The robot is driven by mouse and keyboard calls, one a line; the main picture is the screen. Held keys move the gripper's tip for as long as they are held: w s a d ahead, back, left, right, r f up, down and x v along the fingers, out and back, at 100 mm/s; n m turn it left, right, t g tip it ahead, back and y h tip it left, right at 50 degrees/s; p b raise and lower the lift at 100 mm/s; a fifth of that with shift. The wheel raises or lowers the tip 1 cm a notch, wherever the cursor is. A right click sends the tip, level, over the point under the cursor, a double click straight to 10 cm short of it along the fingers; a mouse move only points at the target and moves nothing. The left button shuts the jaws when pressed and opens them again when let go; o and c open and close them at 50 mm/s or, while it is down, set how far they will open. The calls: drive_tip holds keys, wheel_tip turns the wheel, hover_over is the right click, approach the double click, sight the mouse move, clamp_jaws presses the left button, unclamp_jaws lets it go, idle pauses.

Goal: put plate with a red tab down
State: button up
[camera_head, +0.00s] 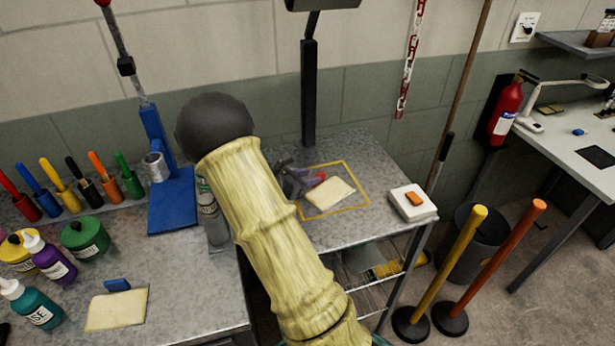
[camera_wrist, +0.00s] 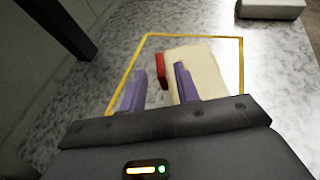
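The cream plate with a red tab lies inside a yellow outline on the grey metal table; the plate shows in the head view (camera_head: 332,194) and the wrist view (camera_wrist: 205,75). Its red tab (camera_wrist: 161,70) stands up at the plate's left edge in the wrist view. My gripper (camera_wrist: 160,88) has two purple fingers spread apart, with the red tab between and just beyond them and visible gaps on both sides. In the head view my gripper (camera_head: 303,182) is partly hidden behind my arm, at the plate's left side.
A white block with an orange piece (camera_head: 413,203) sits right of the yellow outline (camera_head: 365,187). A black post (camera_head: 308,95) rises behind the table. A second plate with a blue tab (camera_head: 116,310) lies on the left bench near bottles. Yellow and orange poles (camera_head: 450,265) stand at right.

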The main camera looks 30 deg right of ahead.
drive_tip(key=s+a+m+y, duration=0.1)
drive_tip(key=s, duration=0.1)
drive_tip(key=s+a+m+g+y, duration=0.1)
drive_tip(key=s+m, duration=0.1)
drive_tip(key=s+a+m+g+y, duration=0.1)
drive_tip(key=s+a+m, duration=0.1)
drive_tip(key=s, duration=0.1)
drive_tip(key=shift+a+f+y, duration=0.1)
drive_tip(key=shift+f+y, duration=0.15)
drive_tip(key=shift+y, duration=0.15)
drive_tip(key=s+a+m+y, duration=0.1)
drive_tip(key=s+a+m, duration=0.1)
drive_tip(key=s+a+m+y, duration=0.2)
drive_tip(key=shift+a, duration=0.25)
drive_tip(key=s+a+m+y, duration=0.1)
drive_tip(key=a, duration=0.1)
drive_tip(key=s+a+r+m+y, duration=0.1)
drive_tip(key=s+a+m, duration=0.1)
drive_tip(key=s+a+m+y, duration=0.1)
drive_tip(key=a+m, duration=0.1)
drive_tip(key=a, duration=0.1)
drive_tip(key=shift+s+a+r+t+y, duration=0.1)
drive_tip(key=shift+s+r+t+y, duration=0.1)
drive_tip(key=shift+r+t+y, duration=0.15)
drive_tip(key=s+a+r+m+t+y, duration=0.2)
drive_tip(key=a+m+y, duration=0.1)
drive_tip(key=a+m, duration=0.2)
drive_tip(key=shift+s+a+r+m, duration=0.3)
drive_tip(key=shift+s+a, duration=0.1)
drive_tip(key=shift+a, duration=0.05)
